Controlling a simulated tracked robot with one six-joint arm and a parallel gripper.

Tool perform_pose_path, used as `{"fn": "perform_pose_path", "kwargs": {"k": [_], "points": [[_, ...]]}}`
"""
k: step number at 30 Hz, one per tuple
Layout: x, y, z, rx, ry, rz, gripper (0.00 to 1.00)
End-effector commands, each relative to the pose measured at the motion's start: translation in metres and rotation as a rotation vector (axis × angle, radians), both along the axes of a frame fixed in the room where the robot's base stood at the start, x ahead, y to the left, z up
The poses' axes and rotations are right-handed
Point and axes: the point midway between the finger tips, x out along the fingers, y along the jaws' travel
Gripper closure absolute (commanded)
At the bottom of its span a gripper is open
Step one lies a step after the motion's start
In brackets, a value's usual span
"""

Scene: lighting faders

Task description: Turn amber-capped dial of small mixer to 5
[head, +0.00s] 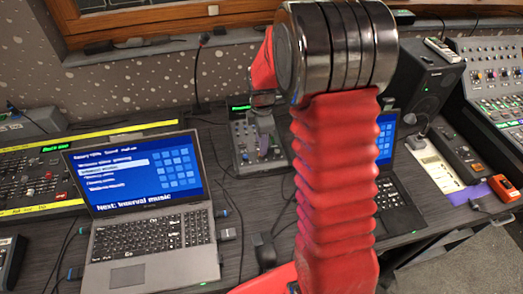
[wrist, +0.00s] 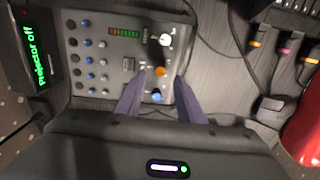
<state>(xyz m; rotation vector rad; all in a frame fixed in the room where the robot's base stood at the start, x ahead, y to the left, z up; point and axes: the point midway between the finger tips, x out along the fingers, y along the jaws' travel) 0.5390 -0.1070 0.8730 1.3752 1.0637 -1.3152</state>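The small mixer (wrist: 98,60) is a grey panel with rows of blue and pale knobs. Its amber-capped dial (wrist: 160,71) sits near the right side of the panel in the wrist view, between a white dial (wrist: 165,40) above and a blue dial (wrist: 156,95) below. My gripper (wrist: 159,77) is open, its two purple-grey fingers apart on either side of the amber and blue dials. I cannot tell whether they touch the amber dial, and its number marks are too small to read. In the head view the mixer (head: 241,142) is partly hidden by my gripper (head: 264,146).
A laptop (head: 150,205) stands in front left of the mixer, a second laptop (head: 388,185) to the right behind my red arm. A speaker (head: 425,82) and a large console (head: 497,85) are at right. A display reading "Projector off" (wrist: 42,65) borders the mixer. Cables (wrist: 228,40) run alongside.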

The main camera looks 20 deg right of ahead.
Motion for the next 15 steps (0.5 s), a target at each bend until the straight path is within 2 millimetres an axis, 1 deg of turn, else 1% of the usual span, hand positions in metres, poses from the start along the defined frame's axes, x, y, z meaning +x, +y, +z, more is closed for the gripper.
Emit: {"fn": "perform_pose_path", "kwargs": {"k": [1, 3, 7, 10, 15], "points": [[0.0, 0.0, -0.009, 0.001, 0.003, 0.0, 0.65], [0.0, 0.0, -0.02, 0.001, 0.004, 0.0, 0.65], [0.001, -0.001, -0.036, 0.001, 0.003, -0.001, 0.65], [0.002, -0.001, -0.044, 0.0, 0.001, -0.001, 0.65], [0.002, -0.001, -0.05, 0.0, 0.0, -0.001, 0.65]]}}
